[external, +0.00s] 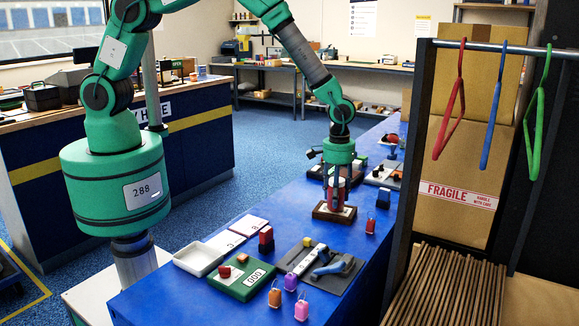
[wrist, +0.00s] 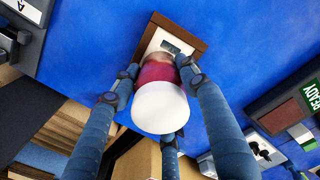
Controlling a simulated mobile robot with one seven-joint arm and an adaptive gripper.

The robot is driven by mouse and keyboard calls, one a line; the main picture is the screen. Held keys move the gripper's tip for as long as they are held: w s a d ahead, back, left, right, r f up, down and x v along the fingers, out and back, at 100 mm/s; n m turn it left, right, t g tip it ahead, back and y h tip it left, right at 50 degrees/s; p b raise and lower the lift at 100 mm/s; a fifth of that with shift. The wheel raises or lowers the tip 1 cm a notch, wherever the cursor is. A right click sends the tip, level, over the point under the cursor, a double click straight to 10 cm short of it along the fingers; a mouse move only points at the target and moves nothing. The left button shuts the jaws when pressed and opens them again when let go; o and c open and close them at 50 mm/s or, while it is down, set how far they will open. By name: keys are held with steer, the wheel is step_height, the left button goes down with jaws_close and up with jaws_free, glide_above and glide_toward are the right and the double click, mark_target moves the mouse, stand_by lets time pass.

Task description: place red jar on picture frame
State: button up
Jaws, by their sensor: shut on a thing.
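The red jar (wrist: 155,72) has a white lid (wrist: 160,107) facing the wrist camera. My gripper (external: 338,194) is shut on the jar, with its fingers around the jar's sides; the jar also shows between them in the external view (external: 336,187). The brown picture frame (external: 322,212) lies flat on the blue table. In the wrist view the frame (wrist: 148,39) is just beyond the jar, which overlaps it in the picture. The jar is at or just above the frame; whether they touch is hidden by the jar and fingers.
The blue table (external: 285,205) holds a green board (external: 240,282), a white tray (external: 198,259) and a dark grey mat (external: 345,278) toward the front. A rack with hangers (external: 490,100) and cartons borders the right side.

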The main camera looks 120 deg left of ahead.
steer(key=shift+f, duration=0.1)
stand_by(0.3)
steer(key=o, duration=1.3)
step_height(320, 180, up, 12)
steer(key=shift+r+p, duration=0.1)
steer(key=shift+p, duration=0.95)
